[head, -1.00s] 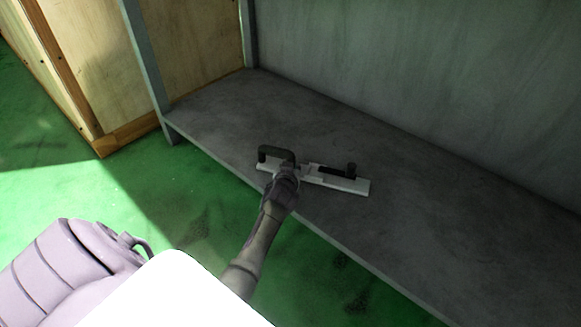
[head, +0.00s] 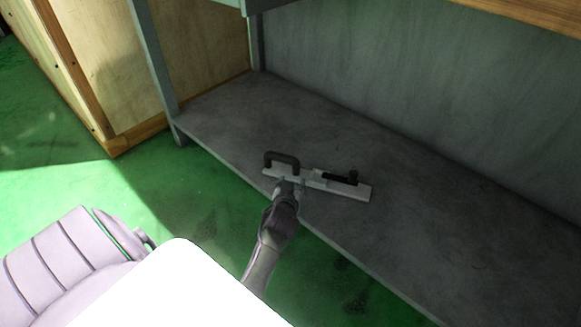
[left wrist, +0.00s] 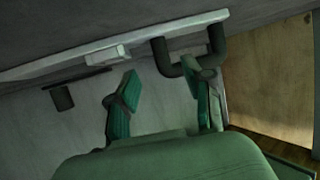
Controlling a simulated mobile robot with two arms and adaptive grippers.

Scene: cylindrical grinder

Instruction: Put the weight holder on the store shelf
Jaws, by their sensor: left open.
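The weight holder, a flat white bar (head: 358,191) with a black U-shaped handle and a black knob part, lies on the grey lower shelf (head: 420,240) near its front edge. In the left wrist view its white bar (left wrist: 70,64) runs across the top, with the handle at the right. My left gripper (head: 287,183) is at the near side of the bar, by the handle end. In the left wrist view the gripper (left wrist: 167,86) shows its two fingers apart with nothing between them; the right finger looks close to the handle, and contact is unclear. My right gripper is not in view.
A grey shelf post (head: 155,60) stands at the left, beside a wooden crate or cabinet (head: 90,75). A grey back panel (head: 400,90) closes the shelf behind. The shelf is bare around the holder. Green floor (head: 180,190) lies in front.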

